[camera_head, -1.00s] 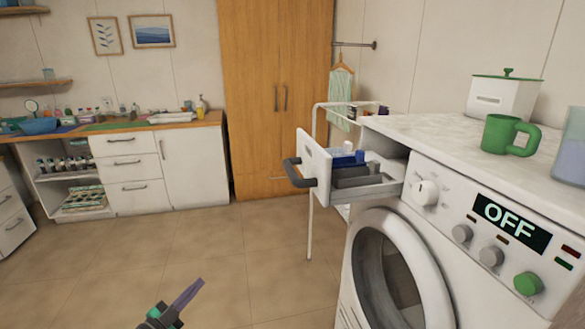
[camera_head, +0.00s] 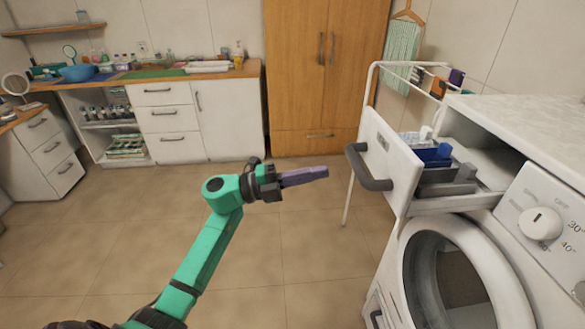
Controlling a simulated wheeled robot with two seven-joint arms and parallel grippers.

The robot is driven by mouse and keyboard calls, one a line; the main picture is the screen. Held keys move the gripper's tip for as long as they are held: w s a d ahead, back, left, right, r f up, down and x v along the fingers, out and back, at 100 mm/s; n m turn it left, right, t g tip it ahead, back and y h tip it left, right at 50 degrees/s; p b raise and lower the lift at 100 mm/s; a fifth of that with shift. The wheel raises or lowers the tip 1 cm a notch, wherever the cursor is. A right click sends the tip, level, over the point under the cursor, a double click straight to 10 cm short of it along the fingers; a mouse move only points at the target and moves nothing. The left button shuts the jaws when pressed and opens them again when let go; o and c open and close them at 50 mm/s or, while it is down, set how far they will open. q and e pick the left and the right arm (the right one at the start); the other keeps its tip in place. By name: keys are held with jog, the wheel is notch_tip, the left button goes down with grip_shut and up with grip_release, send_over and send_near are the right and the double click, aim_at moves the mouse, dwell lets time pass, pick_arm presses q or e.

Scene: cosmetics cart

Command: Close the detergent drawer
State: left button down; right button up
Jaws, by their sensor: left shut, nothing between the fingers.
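The detergent drawer (camera_head: 398,152) is pulled out of the top left of the white washing machine (camera_head: 515,230). Its white front panel carries a dark grey handle (camera_head: 369,168), and blue and grey compartments (camera_head: 440,170) show inside. My left gripper (camera_head: 322,173) is shut and empty, on a green arm coming in from the lower left. Its fingers point right, toward the drawer handle, with a small gap between them in the picture. My right gripper is not in view.
A white drying rack (camera_head: 375,85) stands behind the drawer. A wooden wardrobe (camera_head: 325,70) and a white counter unit (camera_head: 230,115) line the back wall. The machine's round door (camera_head: 465,275) is below the drawer. The tiled floor in the middle is clear.

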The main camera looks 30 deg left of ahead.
aim_at(441, 159)
pick_arm(q)
jog(key=p+x, duration=0.1)
jog(key=x, duration=0.3)
jog(key=shift+d+r+p, duration=0.25)
jog(key=shift+p, duration=0.15)
jog(key=shift+w+d+f, duration=0.15)
jog(key=shift+d, duration=0.05)
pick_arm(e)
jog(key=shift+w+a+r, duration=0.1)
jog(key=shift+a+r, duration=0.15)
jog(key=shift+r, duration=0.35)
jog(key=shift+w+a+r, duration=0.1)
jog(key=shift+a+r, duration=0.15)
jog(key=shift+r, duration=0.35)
